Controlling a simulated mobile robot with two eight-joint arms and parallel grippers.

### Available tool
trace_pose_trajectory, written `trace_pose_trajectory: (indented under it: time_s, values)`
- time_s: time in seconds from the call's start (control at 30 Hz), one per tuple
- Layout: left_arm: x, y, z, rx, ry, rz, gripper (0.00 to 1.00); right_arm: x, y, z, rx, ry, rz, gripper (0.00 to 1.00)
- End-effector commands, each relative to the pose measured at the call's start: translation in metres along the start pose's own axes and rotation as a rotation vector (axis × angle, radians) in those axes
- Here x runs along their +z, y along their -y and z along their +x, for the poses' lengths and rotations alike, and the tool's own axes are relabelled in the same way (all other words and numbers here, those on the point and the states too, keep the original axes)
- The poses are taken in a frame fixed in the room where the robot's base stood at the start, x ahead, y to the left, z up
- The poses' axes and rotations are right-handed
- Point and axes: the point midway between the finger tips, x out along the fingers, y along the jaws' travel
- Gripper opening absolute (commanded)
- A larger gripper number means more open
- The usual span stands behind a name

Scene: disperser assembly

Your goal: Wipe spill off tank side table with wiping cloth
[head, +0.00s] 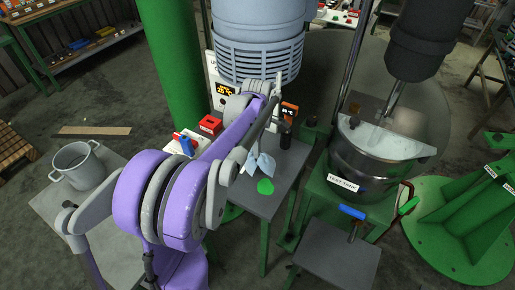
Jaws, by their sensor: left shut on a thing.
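The wiping cloth (265,163) is a small pale blue piece hanging in folds over the grey tank side table (258,207). My left gripper (261,149) is shut on the cloth, though my arm largely hides its fingers. The spill (265,187) is a bright green patch on the table, just in front of and below the cloth. I cannot tell whether the cloth touches the tabletop. My right gripper is not in view.
The steel test tank (370,168) stands on a green frame right of the table. A blue-handled valve (352,212) sits before it. A red box (210,125) and a blue-handled part (186,146) are at the table's back left. A metal pot (77,165) stands at left.

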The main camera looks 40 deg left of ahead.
Motion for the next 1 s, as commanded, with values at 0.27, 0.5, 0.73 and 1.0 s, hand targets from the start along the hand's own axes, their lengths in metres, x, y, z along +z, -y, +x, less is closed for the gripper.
trace_pose_trajectory:
  time_s: [0.27, 0.5, 0.73, 1.0]
  values:
    - [0.000, 0.002, 0.041, -0.004, -0.001, 0.003, 0.00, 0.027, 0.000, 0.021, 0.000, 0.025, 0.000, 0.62]
    - [0.000, 0.002, 0.069, -0.003, -0.002, 0.004, 0.00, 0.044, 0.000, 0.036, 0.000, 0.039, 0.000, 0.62]
    - [0.000, 0.001, 0.080, -0.001, -0.001, 0.004, 0.00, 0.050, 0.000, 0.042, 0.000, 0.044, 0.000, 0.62]
    - [0.000, 0.001, 0.079, 0.000, -0.001, 0.004, 0.26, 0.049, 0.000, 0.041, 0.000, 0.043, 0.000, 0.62]
